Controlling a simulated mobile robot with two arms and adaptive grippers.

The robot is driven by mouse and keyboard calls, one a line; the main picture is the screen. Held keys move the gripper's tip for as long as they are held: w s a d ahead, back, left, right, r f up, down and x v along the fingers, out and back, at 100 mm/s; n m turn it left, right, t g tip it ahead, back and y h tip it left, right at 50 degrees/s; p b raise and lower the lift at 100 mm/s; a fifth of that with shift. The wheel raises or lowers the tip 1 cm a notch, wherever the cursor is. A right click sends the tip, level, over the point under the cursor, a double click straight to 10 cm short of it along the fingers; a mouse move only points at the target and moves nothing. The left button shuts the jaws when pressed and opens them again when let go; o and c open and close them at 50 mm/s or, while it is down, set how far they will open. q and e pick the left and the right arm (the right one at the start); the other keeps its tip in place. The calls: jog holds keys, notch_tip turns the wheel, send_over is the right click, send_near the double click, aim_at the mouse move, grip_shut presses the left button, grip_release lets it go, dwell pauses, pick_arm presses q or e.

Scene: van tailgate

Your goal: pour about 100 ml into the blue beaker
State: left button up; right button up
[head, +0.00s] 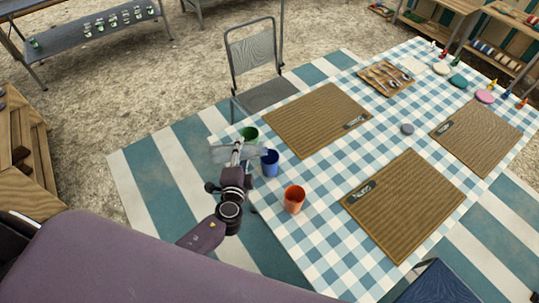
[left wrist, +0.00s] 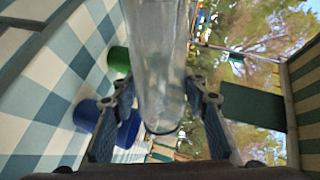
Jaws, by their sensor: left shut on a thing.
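The blue beaker (head: 270,164) stands on the checked cloth near the table's left edge, between a green beaker (head: 249,133) and an orange beaker (head: 294,199). My left gripper (head: 237,158) is shut on a clear vessel (head: 222,154), just left of the blue beaker and apart from it. In the left wrist view the clear vessel (left wrist: 160,60) is between the two fingers, with the blue beaker (left wrist: 128,131) partly behind the left finger and the green beaker (left wrist: 118,60) above it. I cannot tell the liquid level. My right gripper is not in view.
The table (head: 320,245) carries several brown mats, one (head: 318,118) beyond the beakers and one (head: 400,203) to the right. A wooden tray (head: 386,78) lies at the far side. A chair (head: 258,70) stands behind the table. A grey disc (head: 407,129) lies between the mats.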

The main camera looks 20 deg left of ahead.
pick_arm(q)
jog(key=shift+w+d+r+m+y+p, duration=0.1)
jog(key=shift+d+r+m+y+p, duration=0.1)
jog(key=shift+r+m+p, duration=0.25)
jog(key=shift+d+r+m+y+p, duration=0.1)
jog(key=shift+r+m+y+p, duration=0.1)
jog(key=shift+r+m+p, duration=0.25)
dwell(1.3)
jog(key=shift+w+d+r, duration=0.1)
jog(key=shift+d, duration=0.35)
dwell(0.5)
